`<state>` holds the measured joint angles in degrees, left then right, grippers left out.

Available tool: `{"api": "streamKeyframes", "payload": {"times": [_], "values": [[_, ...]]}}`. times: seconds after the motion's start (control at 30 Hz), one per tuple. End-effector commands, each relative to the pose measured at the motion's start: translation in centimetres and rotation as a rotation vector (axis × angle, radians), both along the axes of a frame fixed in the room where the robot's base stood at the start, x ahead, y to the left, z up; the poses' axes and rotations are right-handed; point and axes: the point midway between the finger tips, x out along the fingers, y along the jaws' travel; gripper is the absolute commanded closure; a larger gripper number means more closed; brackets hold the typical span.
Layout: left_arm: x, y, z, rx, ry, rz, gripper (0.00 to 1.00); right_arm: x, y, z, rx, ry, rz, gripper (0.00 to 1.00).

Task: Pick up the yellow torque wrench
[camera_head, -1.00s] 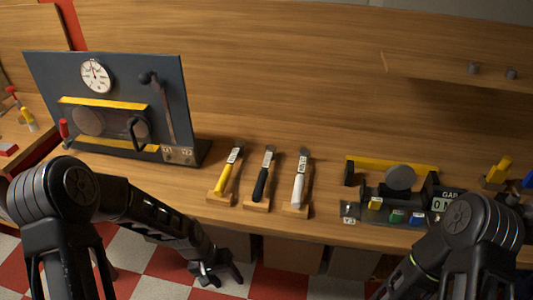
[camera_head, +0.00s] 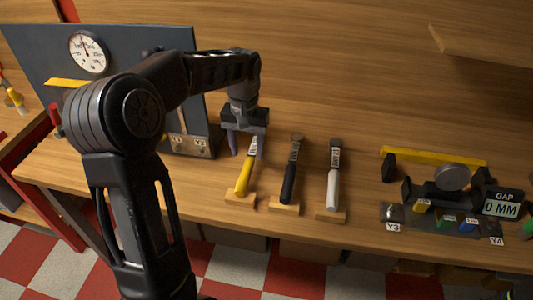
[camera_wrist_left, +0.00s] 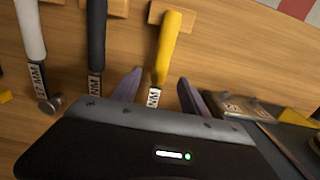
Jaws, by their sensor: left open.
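The yellow torque wrench (camera_head: 245,174) lies on a small wooden rest on the workbench, leftmost of three wrenches. Its yellow handle points toward the bench's front edge. In the left wrist view the yellow wrench (camera_wrist_left: 168,48) runs down between my fingers, its label partly visible and its head hidden behind the gripper body. My left gripper (camera_head: 246,148) is open, pointing down, with one finger on each side of the wrench's upper part. In the left wrist view my left gripper (camera_wrist_left: 158,92) shows both fingers apart from the wrench. My right gripper is not in view.
A black-handled wrench (camera_head: 289,178) and a white-handled wrench (camera_head: 333,185) lie to the right on their rests. A dark panel with a dial gauge (camera_head: 88,52) stands at the left. A fixture with a gap display (camera_head: 502,204) sits at the right.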

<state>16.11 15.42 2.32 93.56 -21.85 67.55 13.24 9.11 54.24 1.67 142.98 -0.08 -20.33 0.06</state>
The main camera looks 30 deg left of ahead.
Motion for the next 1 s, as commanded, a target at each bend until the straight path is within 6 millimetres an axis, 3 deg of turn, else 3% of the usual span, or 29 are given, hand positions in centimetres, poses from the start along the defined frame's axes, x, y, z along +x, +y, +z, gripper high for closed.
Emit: {"api": "streamKeyframes", "payload": {"times": [0.27,0.53,1.0], "values": [[0.0,0.0,0.0,0.0,0.001,0.0,0.48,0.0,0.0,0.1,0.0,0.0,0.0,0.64],[0.0,0.0,-2.3,-0.001,0.003,-0.001,0.48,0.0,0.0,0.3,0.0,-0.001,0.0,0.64],[-0.1,0.0,-3.6,-0.002,0.005,-0.002,0.48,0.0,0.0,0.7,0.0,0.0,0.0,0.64]]}}
